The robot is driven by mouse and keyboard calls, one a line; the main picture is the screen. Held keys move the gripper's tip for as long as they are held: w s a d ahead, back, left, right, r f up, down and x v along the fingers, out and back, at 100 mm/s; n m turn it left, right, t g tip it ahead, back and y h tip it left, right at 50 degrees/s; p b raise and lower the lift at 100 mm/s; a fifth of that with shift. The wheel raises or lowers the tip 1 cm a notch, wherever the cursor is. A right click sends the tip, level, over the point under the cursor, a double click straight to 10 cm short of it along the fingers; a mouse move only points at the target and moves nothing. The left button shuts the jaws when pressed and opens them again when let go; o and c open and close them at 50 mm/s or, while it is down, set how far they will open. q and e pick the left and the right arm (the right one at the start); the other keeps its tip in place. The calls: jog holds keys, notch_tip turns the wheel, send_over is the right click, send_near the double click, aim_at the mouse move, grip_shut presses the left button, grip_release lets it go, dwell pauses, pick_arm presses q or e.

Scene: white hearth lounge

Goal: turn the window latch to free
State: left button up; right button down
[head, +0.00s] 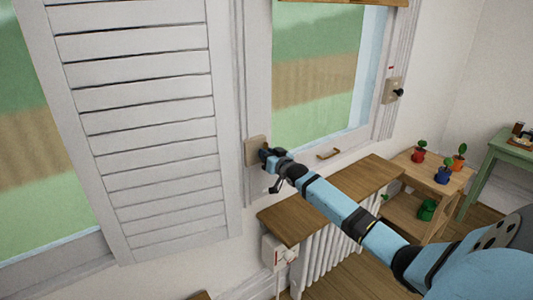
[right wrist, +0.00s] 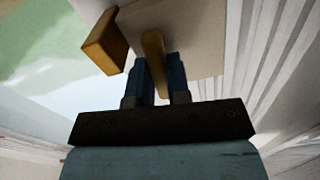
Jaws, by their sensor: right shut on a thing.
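The window latch has a beige plate (head: 255,150) on the window frame, left of the pane. In the right wrist view its plate (right wrist: 195,25) fills the upper middle, with a brass-coloured lever (right wrist: 153,55) in front. My right gripper (head: 267,155) is at the latch in the head view, hiding the lever. In the right wrist view my right gripper (right wrist: 161,78) has its two blue fingers on either side of the lever, shut on it. A brass-coloured block (right wrist: 104,42) stands left of the lever, apart from the fingers. My left gripper is out of view.
A louvred shutter (head: 145,120) stands left of the latch. A wooden shelf (head: 335,200) over a radiator (head: 335,260) lies below my right arm. A brass handle (head: 328,154) is on the window's lower rail. Another plate with a black knob (head: 397,92) is to the right. Potted plants (head: 443,174) stand farther right.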

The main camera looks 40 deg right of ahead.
jog(key=shift+n, duration=0.8)
jog(key=c, duration=1.1)
grip_release()
